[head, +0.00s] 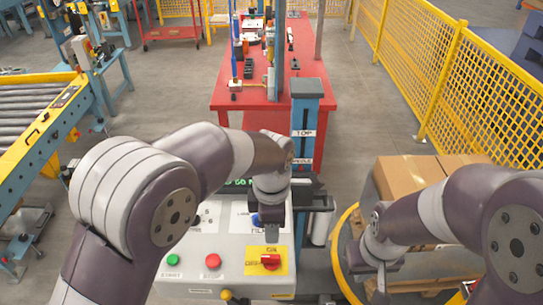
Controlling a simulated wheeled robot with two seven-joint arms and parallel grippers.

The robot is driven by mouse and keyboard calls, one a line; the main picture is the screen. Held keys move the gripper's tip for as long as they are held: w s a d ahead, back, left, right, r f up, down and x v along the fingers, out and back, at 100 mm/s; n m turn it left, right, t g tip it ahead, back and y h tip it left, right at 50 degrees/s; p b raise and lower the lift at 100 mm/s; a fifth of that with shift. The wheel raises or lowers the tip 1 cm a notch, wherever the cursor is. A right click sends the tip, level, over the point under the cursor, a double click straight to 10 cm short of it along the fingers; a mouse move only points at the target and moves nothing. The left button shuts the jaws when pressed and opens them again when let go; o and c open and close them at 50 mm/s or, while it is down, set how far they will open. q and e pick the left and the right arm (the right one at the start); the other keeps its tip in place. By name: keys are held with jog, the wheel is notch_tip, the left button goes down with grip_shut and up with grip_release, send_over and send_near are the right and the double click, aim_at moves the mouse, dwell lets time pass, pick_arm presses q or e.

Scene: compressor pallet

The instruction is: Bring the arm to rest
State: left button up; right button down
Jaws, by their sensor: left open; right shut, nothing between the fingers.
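My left arm reaches in from the left, bends over and points down. Its gripper (269,232) hangs above the control panel (200,265), near the red rotary switch (270,262) on its yellow plate. It is open, and no object shows in it; I cannot tell if it touches the panel. My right arm comes in from the right edge and also points down. Its gripper (380,284) is low, left of the cardboard boxes (412,176), shut and empty.
A red workbench (237,85) with tools stands ahead. A roller conveyor (40,105) is at left, yellow mesh fencing (480,85) at right. A yellow ring (341,245) circles the box pallet.

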pick_arm(q)
jog(key=s+a+f+m+b, duration=0.1)
jog(key=s+a+f+m, duration=0.1)
jog(key=s+a+m, duration=0.3)
jog(key=s+a+f+m+t+b, duration=0.1)
jog(key=s+a+m, duration=0.3)
jog(key=a+m, duration=0.9)
jog(key=shift+s+f, duration=0.4)
jog(key=shift+f, duration=0.5)
jog(key=shift+s+a, duration=0.1)
jog(key=shift+a, duration=0.1)
